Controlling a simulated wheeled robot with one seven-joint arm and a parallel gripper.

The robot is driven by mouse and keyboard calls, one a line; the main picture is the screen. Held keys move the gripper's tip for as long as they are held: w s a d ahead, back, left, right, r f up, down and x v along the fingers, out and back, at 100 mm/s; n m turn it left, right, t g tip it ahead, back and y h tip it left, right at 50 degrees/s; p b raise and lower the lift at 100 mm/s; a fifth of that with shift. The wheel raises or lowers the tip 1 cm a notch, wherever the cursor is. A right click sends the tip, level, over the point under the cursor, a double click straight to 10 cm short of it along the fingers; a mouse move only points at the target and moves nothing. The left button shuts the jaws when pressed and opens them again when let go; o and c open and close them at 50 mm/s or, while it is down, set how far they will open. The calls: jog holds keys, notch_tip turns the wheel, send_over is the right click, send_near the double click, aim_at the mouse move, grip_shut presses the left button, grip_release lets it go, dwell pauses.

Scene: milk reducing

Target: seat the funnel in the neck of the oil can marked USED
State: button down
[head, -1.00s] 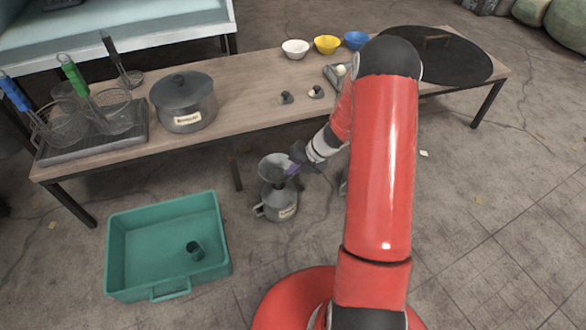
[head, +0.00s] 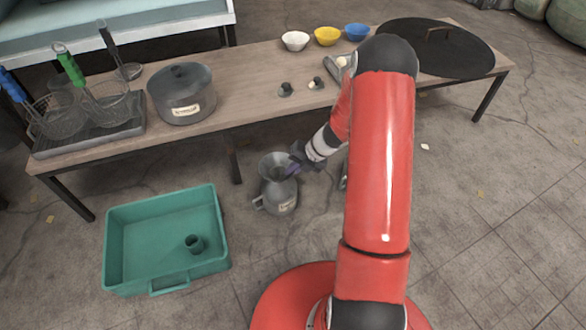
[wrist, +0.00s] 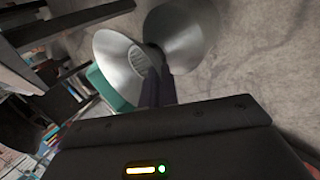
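The grey metal funnel (head: 270,164) is upright, mouth up, directly above the grey oil can (head: 277,199) on the floor. The can has a side handle and a pale label too small to read. My gripper (head: 294,165) is at the funnel's right side and appears shut on it. In the wrist view my dark fingers (wrist: 159,87) are close together between two shiny metal cones, the funnel probably one of them. The funnel's spout and the can's neck are hidden, so I cannot tell how deep the spout sits.
The long wooden table (head: 245,98) behind carries a labelled pot (head: 183,95), strainers, several bowls and a black disc (head: 440,50). Floor around the can is mostly clear.

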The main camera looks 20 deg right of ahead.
jog(key=shift+f, duration=0.5)
jog(key=c, duration=1.6)
grip_release()
jog(key=p+v, duration=0.2)
jog(key=v, duration=0.6)
jog(key=shift+f, duration=0.1)
